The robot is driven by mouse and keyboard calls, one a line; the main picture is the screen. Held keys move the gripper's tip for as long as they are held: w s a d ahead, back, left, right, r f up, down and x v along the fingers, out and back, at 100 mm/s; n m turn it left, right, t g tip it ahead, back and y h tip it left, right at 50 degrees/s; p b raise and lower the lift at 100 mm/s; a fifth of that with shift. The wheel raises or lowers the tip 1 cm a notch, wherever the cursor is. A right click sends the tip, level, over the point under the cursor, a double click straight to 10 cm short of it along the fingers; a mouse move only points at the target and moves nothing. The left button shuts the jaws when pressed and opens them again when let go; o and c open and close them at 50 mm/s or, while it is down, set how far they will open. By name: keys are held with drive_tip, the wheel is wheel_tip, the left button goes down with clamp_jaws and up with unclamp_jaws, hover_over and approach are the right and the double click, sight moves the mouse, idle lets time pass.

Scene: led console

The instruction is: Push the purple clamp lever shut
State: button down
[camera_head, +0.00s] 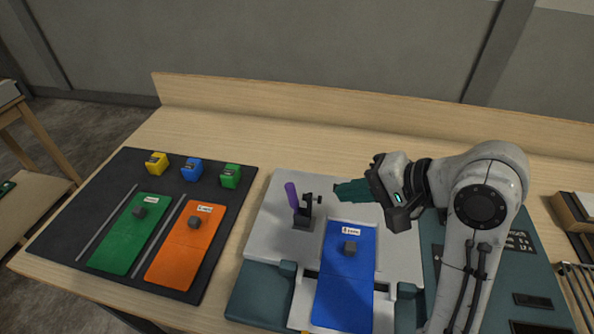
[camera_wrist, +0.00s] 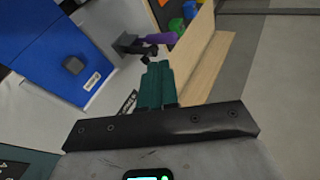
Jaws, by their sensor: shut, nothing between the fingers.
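The purple clamp lever (camera_head: 291,196) stands nearly upright, leaning a little left, on a dark clamp (camera_head: 304,219) at the back left of the pale grey fixture plate (camera_head: 272,230). In the wrist view the lever (camera_wrist: 161,38) lies sideways beyond my fingertips, with the dark clamp (camera_wrist: 127,43) at its left end. My gripper (camera_head: 340,191) has teal fingers, shut and empty, to the right of the clamp and apart from it in the head view. The fingers also show in the wrist view (camera_wrist: 156,68).
A blue panel (camera_head: 345,281) with a dark knob lies on the fixture in front of the clamp. A black mat (camera_head: 62,226) on the left holds green and orange panels and yellow, blue and green blocks. A wooden ledge (camera_head: 300,100) runs along the table's back.

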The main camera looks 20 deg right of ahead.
sight(295, 194)
drive_tip(key=x, duration=1)
drive_tip(key=shift+w, duration=0.25)
drive_tip(key=shift+w+r, duration=0.1)
drive_tip(key=shift+w, duration=0.05)
